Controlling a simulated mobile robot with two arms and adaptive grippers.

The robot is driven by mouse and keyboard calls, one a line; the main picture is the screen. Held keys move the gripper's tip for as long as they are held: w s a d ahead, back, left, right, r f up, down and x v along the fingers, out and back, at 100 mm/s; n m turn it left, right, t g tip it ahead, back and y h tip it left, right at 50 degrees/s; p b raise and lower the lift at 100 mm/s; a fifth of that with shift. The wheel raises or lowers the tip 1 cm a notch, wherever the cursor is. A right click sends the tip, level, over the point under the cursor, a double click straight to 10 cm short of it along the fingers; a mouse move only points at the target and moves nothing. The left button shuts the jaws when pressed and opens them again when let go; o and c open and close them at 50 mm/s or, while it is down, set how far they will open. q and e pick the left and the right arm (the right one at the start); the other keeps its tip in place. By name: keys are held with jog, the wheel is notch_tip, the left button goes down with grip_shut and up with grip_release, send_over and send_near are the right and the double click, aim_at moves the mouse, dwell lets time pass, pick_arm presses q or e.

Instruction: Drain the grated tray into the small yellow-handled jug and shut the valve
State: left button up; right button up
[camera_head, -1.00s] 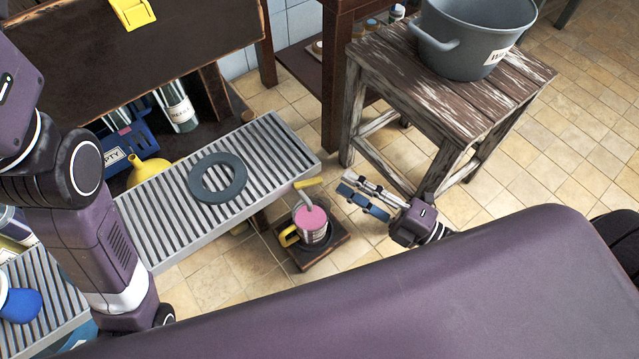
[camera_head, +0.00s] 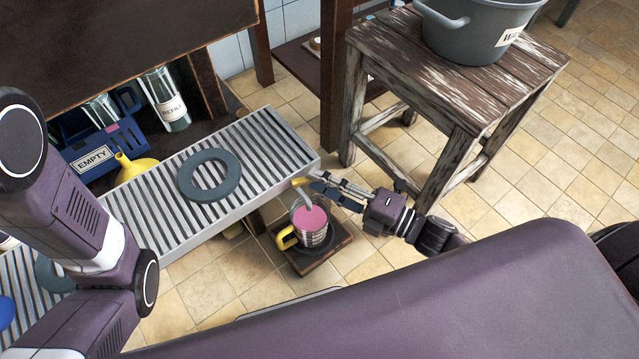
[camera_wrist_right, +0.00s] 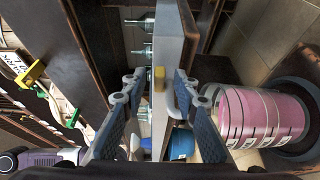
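The grated tray (camera_head: 235,198) is a long slatted metal channel with a dark ring lying on it. At its right end a valve with a yellow handle (camera_head: 300,181) sits above a grey spout. Below it stands the small jug (camera_head: 312,228) with a yellow handle, holding pink liquid close to its rim; I cannot tell whether liquid is flowing. My right gripper (camera_head: 319,185) is at the valve. In the right wrist view its open fingers (camera_wrist_right: 160,90) stand either side of the yellow handle (camera_wrist_right: 159,76), with gaps visible. My left gripper is out of view; only its arm shows.
The jug stands on a low dark wooden stand (camera_head: 325,259). A worn wooden stool (camera_head: 455,95) with a grey pot (camera_head: 475,35) is at the right. A blue crate labelled EMPTY (camera_head: 92,160), a yellow funnel (camera_head: 137,167) and a REFILL glass vessel (camera_head: 166,100) are behind the tray.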

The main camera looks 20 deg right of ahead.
jog(key=shift+w+a, duration=0.25)
jog(key=shift+c, duration=0.7)
grip_shut()
jog(key=shift+w+n+g+y, duration=0.35)
jog(key=shift+n+g+y, duration=0.45)
jog(key=shift+g+y, duration=0.1)
jog(key=shift+o, duration=0.7)
grip_release()
jog(key=shift+r, duration=0.1)
